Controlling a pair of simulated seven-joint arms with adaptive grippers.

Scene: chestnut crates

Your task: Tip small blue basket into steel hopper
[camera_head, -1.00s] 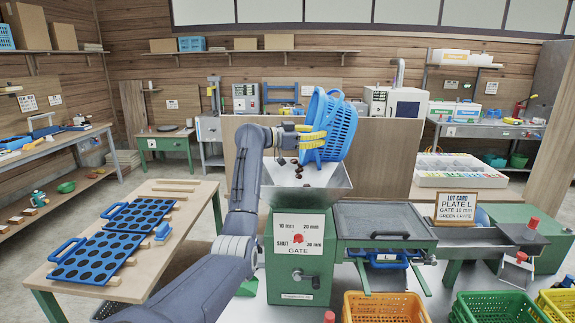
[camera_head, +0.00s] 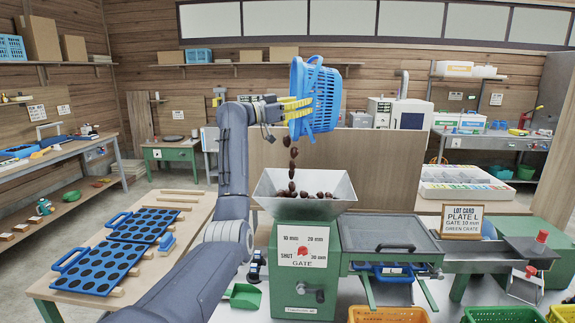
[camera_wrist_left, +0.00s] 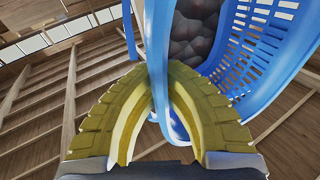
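The small blue basket (camera_head: 325,97) hangs tilted in the air above the steel hopper (camera_head: 338,190). My left gripper (camera_head: 306,106) is shut on its handle with yellow fingers; the left wrist view shows the fingers (camera_wrist_left: 168,100) around the blue handle strap. Chestnuts (camera_wrist_left: 195,40) are still inside the basket (camera_wrist_left: 262,45) in that view. A string of falling chestnuts (camera_head: 292,168) drops from the basket's lower left side into the hopper, where several dark chestnuts lie. The basket is clear of the hopper rim. My right gripper is not in view.
The hopper sits on a green machine (camera_head: 303,270) with a gate label. A wooden panel (camera_head: 385,165) stands behind. Blue hole plates (camera_head: 95,268) lie on the left table. Orange (camera_head: 390,315) and green (camera_head: 505,314) crates stand in front. A green scoop (camera_head: 243,296) lies by the machine.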

